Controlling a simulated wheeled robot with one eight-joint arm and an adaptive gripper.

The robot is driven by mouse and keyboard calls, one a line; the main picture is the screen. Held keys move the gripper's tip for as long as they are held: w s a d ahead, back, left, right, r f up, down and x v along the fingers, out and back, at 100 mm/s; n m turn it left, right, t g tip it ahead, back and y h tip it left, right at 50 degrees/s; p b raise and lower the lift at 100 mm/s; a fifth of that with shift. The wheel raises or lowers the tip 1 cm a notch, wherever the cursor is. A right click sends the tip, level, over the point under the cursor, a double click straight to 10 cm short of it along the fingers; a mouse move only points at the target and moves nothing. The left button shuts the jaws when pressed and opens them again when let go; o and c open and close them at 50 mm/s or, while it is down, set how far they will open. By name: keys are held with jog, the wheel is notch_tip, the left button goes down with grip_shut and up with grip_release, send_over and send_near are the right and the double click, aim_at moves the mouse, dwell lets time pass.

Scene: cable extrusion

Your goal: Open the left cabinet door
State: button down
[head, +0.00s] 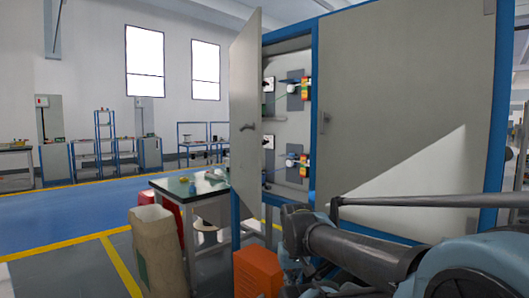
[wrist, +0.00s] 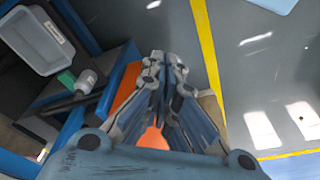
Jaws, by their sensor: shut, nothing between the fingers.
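The cabinet's left door (head: 245,85) stands swung outward, with its handle (head: 248,127) on its face. Through the gap, switches and coloured wiring (head: 292,88) show inside. My arm reaches in from the lower right in the head view, below the doors. My gripper (wrist: 166,58) is shut and empty in the wrist view, apart from the door handle, which does not show there.
An orange box (head: 258,270) and a beige sack (head: 157,250) stand on the floor before the cabinet. A table (head: 185,187) is to the left. The wrist view shows a grey bin (wrist: 35,42) and a bottle (wrist: 86,80). Blue floor (head: 90,212) at left is clear.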

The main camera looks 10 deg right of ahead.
jog(key=shift+w+a, duration=0.15)
jog(key=shift+w, duration=0.2)
jog(key=w+a+r+m+t+y, duration=0.1)
jog(key=w+a+r+m+y, duration=0.2)
jog(key=w+r, duration=0.8)
jog(key=w+a+r+m+t+y, duration=0.1)
jog(key=w+a+r+y, duration=0.1)
jog(key=w+r+y, duration=0.65)
jog(key=w+d+r+m+t+y, duration=0.25)
jog(key=w+d+r, duration=0.55)
jog(key=w, duration=0.4)
jog(key=w+d+r+m+t+y, duration=0.1)
jog(key=w+d+r+t, duration=0.3)
jog(key=w+d+r, duration=0.55)
jog(key=s+a+f+x, duration=0.1)
jog(key=x, duration=1.3)
jog(key=shift+s+a+f, duration=0.2)
jog(key=shift+a+f, duration=0.1)
jog(key=shift+a, duration=0.05)
